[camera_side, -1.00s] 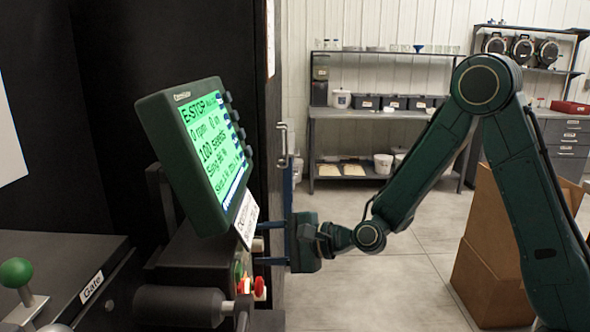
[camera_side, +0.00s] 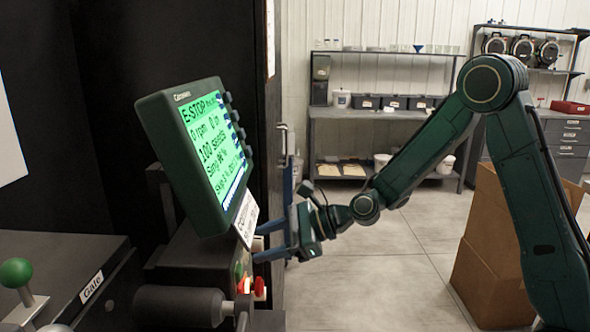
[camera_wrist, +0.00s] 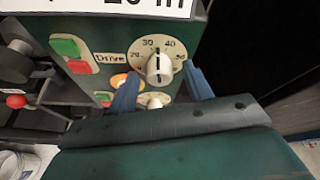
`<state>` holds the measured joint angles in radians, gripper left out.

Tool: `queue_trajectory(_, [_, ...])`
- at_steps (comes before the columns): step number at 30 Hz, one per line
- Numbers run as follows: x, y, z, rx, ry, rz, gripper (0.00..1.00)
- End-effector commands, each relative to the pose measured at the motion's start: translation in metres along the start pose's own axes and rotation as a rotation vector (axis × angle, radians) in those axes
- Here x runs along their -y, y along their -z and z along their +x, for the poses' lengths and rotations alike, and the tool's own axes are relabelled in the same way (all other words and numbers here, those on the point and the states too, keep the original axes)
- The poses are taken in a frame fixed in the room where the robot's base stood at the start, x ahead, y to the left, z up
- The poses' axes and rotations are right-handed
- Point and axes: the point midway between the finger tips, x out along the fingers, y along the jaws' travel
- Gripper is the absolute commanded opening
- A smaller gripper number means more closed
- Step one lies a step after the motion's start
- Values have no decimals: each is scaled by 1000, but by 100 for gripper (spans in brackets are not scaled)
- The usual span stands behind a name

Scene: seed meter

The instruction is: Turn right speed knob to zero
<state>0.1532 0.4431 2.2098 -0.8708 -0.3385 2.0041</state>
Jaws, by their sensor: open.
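A cream speed knob (camera_wrist: 159,67) on a white dial shows in the wrist view, beside a "Drive" label. Its dark mark stands near upright, between 30 and 40. A second cream knob (camera_wrist: 153,100) sits below it, partly hidden by my gripper. I cannot tell from labels which one is the right speed knob. My gripper (camera_wrist: 162,73) is open, with one blue finger on each side of the upper knob; contact cannot be made out. In the side view my gripper (camera_side: 262,243) reaches the panel under the screen, tilted.
A green-framed screen (camera_side: 200,150) reading E-STOP overhangs the panel. Red and green buttons (camera_wrist: 70,53) and an orange-ringed button (camera_wrist: 120,81) lie left of the knobs. A red control (camera_side: 259,287) projects below my gripper.

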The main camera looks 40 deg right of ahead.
Motion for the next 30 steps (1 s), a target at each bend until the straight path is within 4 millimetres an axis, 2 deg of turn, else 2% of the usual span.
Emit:
queue_trajectory(7, [2,1,0,16,-75,188,50])
queue_trajectory(30, [10,3,-108,15,-68,178,50])
